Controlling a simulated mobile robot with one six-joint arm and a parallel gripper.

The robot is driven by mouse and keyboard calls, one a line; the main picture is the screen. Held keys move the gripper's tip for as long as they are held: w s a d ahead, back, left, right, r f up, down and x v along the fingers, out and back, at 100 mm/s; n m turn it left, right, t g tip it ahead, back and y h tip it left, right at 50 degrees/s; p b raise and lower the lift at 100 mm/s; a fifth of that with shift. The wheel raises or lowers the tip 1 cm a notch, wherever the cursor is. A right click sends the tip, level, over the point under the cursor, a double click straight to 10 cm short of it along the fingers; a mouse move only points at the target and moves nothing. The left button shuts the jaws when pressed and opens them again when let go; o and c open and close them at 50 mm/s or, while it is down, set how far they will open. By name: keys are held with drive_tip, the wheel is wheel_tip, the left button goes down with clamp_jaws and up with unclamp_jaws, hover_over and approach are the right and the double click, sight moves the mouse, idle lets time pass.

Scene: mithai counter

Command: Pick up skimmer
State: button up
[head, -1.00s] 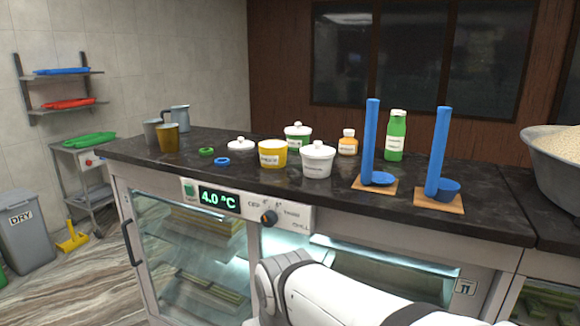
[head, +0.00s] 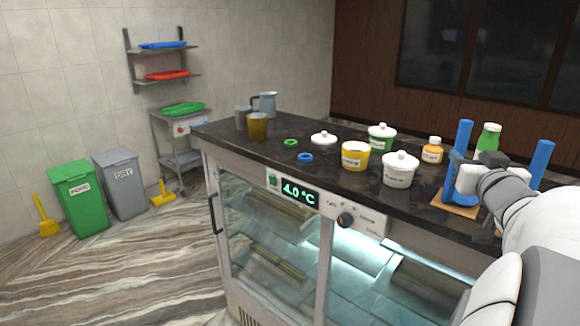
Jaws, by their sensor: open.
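Two blue long-handled utensils stand upright on small wooden boards at the right of the counter. The left one, the skimmer (head: 462,140), is partly hidden behind my gripper (head: 464,184). Its handle top shows above the gripper, and a little blue shows below on the wooden board (head: 444,201). My gripper is open, at the skimmer in the picture; I cannot tell whether it touches it. The right one, a ladle (head: 541,155), is mostly hidden by my arm.
Cups and a jug (head: 267,104) stand at the counter's far left. Bins (head: 78,200) stand on the floor.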

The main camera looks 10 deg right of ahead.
sight(461, 152)
drive_tip(key=shift+w+d+r+y, duration=0.2)
drive_tip(key=shift+w+y, duration=0.1)
drive_tip(key=shift+w, duration=0.25)
drive_tip(key=x, duration=0.4)
drive_tip(key=p+x, duration=0.1)
drive_tip(key=x, duration=0.1)
drive_tip(key=shift+w+f, duration=0.35)
drive_tip(key=shift+c, duration=0.3)
clamp_jaws()
